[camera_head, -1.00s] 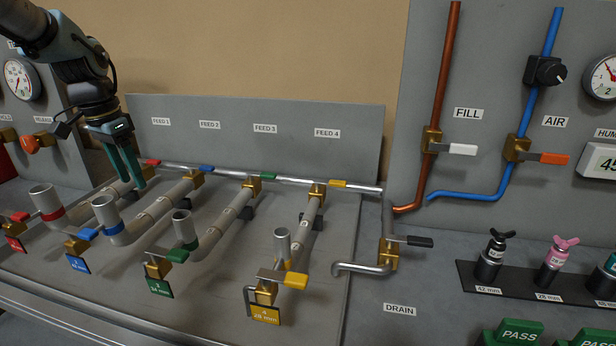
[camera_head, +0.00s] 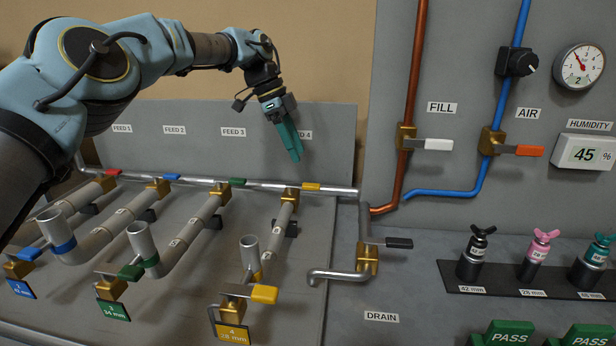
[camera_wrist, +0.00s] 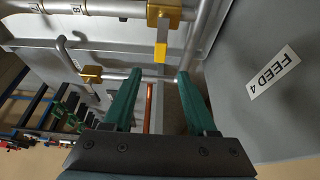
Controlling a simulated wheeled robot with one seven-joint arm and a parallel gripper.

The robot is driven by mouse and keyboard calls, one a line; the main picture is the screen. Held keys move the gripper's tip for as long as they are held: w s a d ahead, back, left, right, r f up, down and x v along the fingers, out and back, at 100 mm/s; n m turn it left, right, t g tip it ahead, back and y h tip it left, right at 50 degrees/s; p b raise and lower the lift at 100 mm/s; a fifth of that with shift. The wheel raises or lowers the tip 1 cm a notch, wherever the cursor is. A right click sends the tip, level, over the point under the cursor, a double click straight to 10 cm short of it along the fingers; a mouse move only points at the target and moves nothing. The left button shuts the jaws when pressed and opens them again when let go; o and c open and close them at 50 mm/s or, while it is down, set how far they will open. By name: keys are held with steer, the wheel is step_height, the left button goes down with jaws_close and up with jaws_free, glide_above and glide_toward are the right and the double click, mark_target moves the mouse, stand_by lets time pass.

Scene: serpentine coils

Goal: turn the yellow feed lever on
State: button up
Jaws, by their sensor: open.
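The yellow feed lever (camera_head: 311,186) sits on the brass valve (camera_head: 289,191) at the top of the feed 4 pipe, below the FEED 4 label. Its handle points right, along the header pipe and crosswise to its own feed pipe. In the wrist view the yellow handle (camera_wrist: 161,53) shows just beyond my fingertips, roughly between their lines. My gripper (camera_head: 295,158) has teal fingers pointing down, above and slightly left of the lever. It is open and empty in the wrist view (camera_wrist: 157,82), apart from the lever.
A second yellow lever (camera_head: 264,293) is on the lower valve of the same line. The green lever (camera_head: 237,182) is left along the header. A grey back panel (camera_head: 330,130) stands close behind my gripper. The drain valve's black lever (camera_head: 399,243) is at the right.

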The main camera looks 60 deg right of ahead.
mark_target(312, 185)
steer(key=p+x, duration=0.1)
steer(key=x, duration=0.7)
steer(key=shift+f+p, duration=0.1)
steer(key=shift+p, duration=0.3)
jaws_close()
stand_by(0.9)
